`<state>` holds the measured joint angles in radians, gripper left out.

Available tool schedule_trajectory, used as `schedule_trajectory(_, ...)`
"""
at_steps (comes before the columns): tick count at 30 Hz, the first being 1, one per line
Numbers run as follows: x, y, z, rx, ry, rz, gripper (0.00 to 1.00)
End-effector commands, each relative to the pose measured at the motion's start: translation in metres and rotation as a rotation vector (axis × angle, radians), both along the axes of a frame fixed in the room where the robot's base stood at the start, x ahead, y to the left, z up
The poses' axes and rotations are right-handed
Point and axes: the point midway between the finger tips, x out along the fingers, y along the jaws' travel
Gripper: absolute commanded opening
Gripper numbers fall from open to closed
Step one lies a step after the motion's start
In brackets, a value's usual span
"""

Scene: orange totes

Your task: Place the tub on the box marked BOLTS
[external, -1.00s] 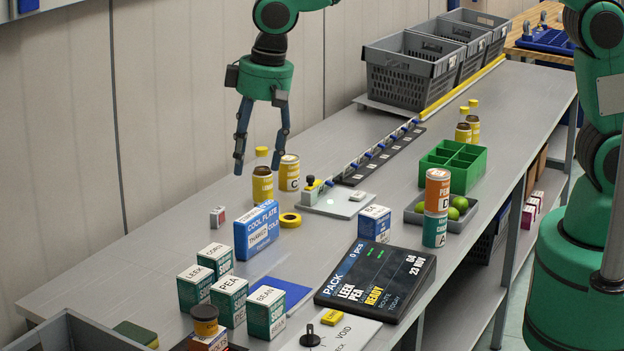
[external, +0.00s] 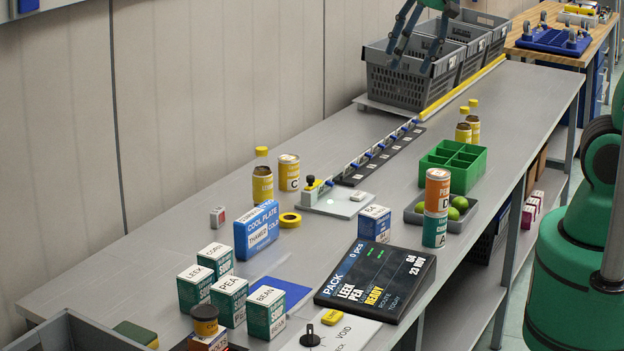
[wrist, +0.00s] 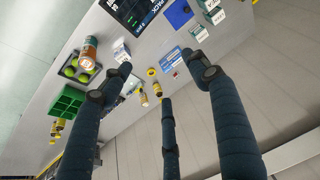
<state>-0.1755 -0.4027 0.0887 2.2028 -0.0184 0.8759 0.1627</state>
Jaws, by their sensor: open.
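My gripper (external: 410,60) is open, high at the far end of the bench, in front of the nearest grey crate. Its spread fingers also show in the wrist view (wrist: 164,78), with nothing between them. A dark brown round tub (external: 204,320) sits on a small orange-and-white box (external: 208,342) at the near left edge, far from my gripper; I cannot tell whether it is the tub meant. No box that reads BOLTS can be made out. A small blue-and-white box (external: 375,224) stands mid-bench, its label too small to read.
Cartons of leek, corn, pea and bean (external: 229,301) stand near the front left. A blue COOL PLATE box (external: 256,228), a dark PACK display (external: 376,282), stacked cans (external: 436,207) and a green divided tray (external: 470,180) occupy the bench. Grey crates (external: 396,88) line the back.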

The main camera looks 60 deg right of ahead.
Motion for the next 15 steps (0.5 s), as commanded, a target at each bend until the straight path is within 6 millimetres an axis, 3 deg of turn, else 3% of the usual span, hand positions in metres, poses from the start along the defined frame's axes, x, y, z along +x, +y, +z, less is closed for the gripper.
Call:
schedule_trajectory(9, -0.086, -0.05, 0.003, -0.018, -0.071, -0.022, 0.6)
schedule_trajectory(15, -0.126, -0.068, -0.006, -0.032, -0.102, -0.03, 0.6)
